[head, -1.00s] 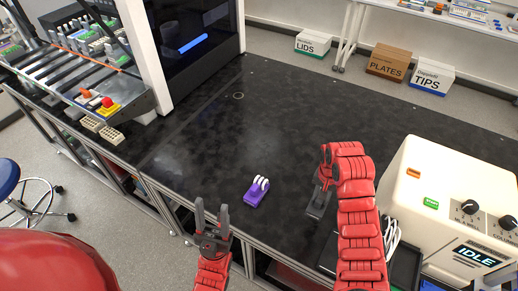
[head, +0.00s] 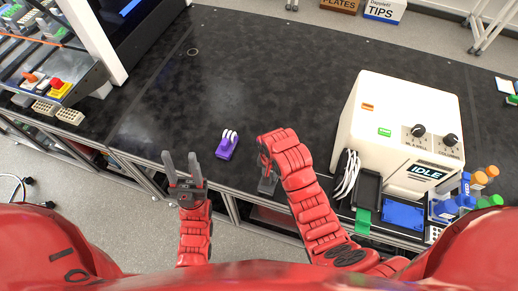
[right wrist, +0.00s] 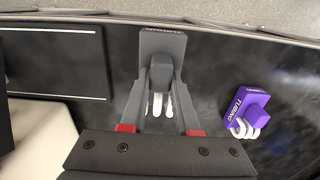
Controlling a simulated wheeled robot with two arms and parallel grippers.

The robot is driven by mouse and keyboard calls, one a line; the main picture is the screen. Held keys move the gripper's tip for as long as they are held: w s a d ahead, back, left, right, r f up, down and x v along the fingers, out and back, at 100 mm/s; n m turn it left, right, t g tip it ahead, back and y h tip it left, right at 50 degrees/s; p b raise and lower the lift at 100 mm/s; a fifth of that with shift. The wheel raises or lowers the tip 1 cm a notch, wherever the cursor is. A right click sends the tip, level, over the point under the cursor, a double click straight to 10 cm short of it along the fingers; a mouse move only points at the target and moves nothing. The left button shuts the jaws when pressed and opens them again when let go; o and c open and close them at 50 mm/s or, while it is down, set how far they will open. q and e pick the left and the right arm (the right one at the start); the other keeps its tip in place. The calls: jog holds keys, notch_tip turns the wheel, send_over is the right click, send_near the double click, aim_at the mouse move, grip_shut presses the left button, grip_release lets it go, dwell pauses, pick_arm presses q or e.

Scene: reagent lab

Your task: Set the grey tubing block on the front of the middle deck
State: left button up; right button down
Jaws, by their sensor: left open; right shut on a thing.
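The grey tubing block (right wrist: 164,42), with white tube loops, is between the fingers of my right gripper (right wrist: 160,82) in the right wrist view. In the head view my right gripper (head: 266,166) points down near the bench's front edge, and the grey block (head: 268,184) shows small below it. I cannot tell whether it touches the bench. My left gripper (head: 183,160) is open and empty at the front edge, left of a purple tubing block. I cannot make out which surface is the middle deck.
The purple tubing block (head: 226,147) stands on the black bench (head: 270,75); it also shows in the right wrist view (right wrist: 240,108). A white pump unit (head: 385,110) reading IDLE stands right, with a blue tray (head: 403,216) before it. The bench's middle is clear.

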jog(key=w+a+b, duration=0.1)
jog(key=w+b, duration=0.1)
jog(key=w, duration=0.1)
jog(key=w+f+b, duration=0.1)
jog(key=w+b, duration=0.2)
jog(key=w+a+b, duration=0.1)
jog(key=w+b, duration=0.2)
jog(key=shift+w+a+f, duration=0.15)
jog(key=shift+a+f, duration=0.1)
jog(key=shift+a, duration=0.05)
jog(key=shift+w+a+f+p, duration=0.1)
jog(key=shift+w+f+p, duration=0.1)
jog(key=shift+w+f, duration=0.3)
jog(key=shift+w+a+f+p, duration=0.1)
jog(key=shift+w+f+p, duration=0.1)
jog(key=shift+f, duration=0.5)
jog(key=shift+s+f, duration=0.1)
jog(key=shift+f, duration=0.25)
jog(key=c, duration=0.7)
grip_release()
jog(key=shift+o, duration=0.2)
